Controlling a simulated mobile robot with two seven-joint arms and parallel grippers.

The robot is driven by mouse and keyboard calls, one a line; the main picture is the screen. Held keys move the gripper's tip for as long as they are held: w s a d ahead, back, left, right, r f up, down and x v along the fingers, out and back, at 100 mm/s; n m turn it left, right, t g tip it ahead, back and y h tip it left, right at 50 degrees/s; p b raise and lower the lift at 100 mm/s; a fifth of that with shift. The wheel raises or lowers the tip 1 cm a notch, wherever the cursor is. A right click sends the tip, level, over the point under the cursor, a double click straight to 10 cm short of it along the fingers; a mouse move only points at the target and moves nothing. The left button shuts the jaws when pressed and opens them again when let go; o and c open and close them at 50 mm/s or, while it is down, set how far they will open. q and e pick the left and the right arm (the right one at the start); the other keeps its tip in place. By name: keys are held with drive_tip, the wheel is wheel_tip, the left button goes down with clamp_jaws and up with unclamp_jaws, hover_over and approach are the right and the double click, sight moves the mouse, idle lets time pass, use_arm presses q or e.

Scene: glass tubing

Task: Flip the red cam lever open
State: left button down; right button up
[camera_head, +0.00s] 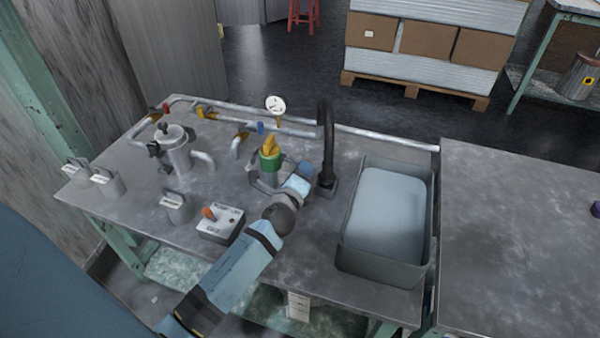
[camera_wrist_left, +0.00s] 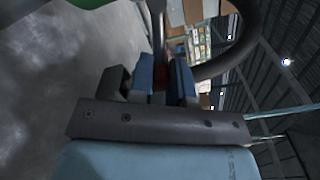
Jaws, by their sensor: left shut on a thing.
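A small red lever (camera_head: 165,108) stands up at the back left pipe fitting; it looks like the red cam lever, but it is too small to tell its position. My left gripper (camera_head: 304,170) is well to the right of it, beside the green and yellow valve (camera_head: 269,155) and the black hose. In the left wrist view its blue fingers (camera_wrist_left: 164,80) are close together. A narrow dark reddish patch shows between them; I cannot tell what they hold. My arm hides part of the table there. My right gripper is in neither view.
A black upright hose (camera_head: 326,135) stands close to my gripper. A grey basin (camera_head: 384,266) is to the right. A control box (camera_head: 219,226) with an orange knob and a metal pot (camera_head: 175,150) are to the left. The right table (camera_head: 520,220) is mostly clear.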

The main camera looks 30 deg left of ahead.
use_arm(q)
drive_tip(key=shift+d+r+n, duration=0.1)
drive_tip(key=shift+r+n, duration=0.55)
drive_tip(key=shift+n, duration=0.15)
drive_tip(key=shift+r+n+p, duration=0.2)
drive_tip(key=shift+n+p, duration=0.1)
drive_tip(key=shift+n, duration=0.1)
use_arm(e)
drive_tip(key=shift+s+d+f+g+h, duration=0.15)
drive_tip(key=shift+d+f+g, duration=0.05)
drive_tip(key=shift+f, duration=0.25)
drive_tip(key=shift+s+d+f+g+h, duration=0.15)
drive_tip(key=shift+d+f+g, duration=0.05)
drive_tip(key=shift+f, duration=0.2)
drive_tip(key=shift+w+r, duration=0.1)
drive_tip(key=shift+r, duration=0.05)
use_arm(q)
drive_tip(key=c, duration=1.1)
unclamp_jaws()
drive_tip(key=shift+o, duration=0.2)
drive_tip(key=shift+f, duration=0.1)
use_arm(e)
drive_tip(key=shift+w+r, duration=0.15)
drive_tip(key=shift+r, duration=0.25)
